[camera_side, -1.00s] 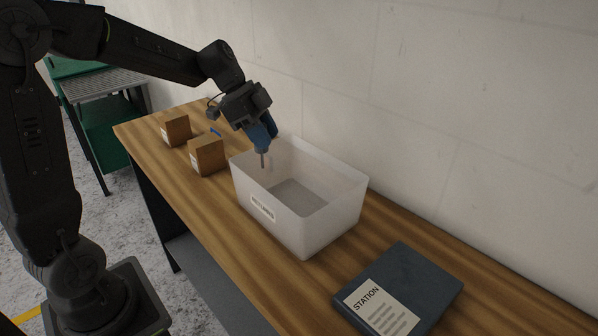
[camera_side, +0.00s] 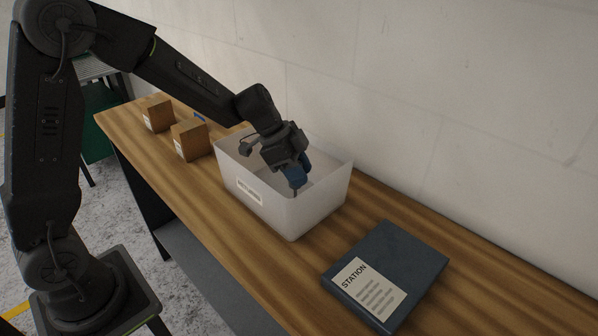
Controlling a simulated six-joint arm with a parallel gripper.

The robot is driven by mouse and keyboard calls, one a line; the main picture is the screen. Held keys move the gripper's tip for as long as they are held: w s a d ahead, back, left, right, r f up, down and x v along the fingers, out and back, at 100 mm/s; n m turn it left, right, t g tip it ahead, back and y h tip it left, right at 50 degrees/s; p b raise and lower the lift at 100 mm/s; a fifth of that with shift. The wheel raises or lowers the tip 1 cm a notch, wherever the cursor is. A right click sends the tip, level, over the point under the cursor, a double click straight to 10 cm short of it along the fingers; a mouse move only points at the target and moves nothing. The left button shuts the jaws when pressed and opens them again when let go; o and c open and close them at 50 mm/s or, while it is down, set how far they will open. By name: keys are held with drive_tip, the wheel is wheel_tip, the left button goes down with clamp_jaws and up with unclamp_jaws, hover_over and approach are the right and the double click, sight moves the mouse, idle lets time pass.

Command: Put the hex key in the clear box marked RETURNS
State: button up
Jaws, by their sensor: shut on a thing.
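The clear box (camera_side: 318,213) is a translucent, open-topped bin on the wooden bench, with a white label (camera_side: 249,191) on its front wall. The print on the label is too small to read with certainty. My gripper (camera_side: 296,182), with blue fingers, is inside the box's opening, towards its right end, pointing down. It is shut on the hex key (camera_side: 295,191), of which only a short dark tip shows below the fingers. Whether the tip touches the box floor cannot be told.
Two brown cardboard boxes, a nearer one (camera_side: 190,140) and a farther one (camera_side: 157,115), stand left of the bin. A small blue item (camera_side: 199,118) lies behind them. A dark blue binder (camera_side: 398,262) marked STATION lies on the bench (camera_side: 480,290) at right. A wall runs behind.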

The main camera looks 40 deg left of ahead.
drive_tip(key=shift+f, duration=0.25)
drive_tip(key=shift+f, duration=0.15)
drive_tip(key=o, duration=0.9)
drive_tip(key=v, duration=1.1)
drive_tip(key=s+r+n+y, duration=0.1)
drive_tip(key=s+n, duration=0.3)
drive_tip(key=s, duration=0.3)
drive_tip(key=s+d+r+n+t+y, duration=0.1)
drive_tip(key=s+n+y, duration=0.1)
drive_tip(key=s, duration=0.5)
drive_tip(key=s+r+n+t+y, duration=0.1)
drive_tip(key=s+n+y, duration=0.1)
drive_tip(key=s+n, duration=0.3)
drive_tip(key=shift+s+d+r+n, duration=0.1)
drive_tip(key=shift+s+n, duration=0.05)
drive_tip(key=shift+s, duration=0.4)
drive_tip(key=shift+s+d+r+n, duration=0.1)
drive_tip(key=shift+s+n, duration=0.05)
drive_tip(key=shift+s, duration=0.4)
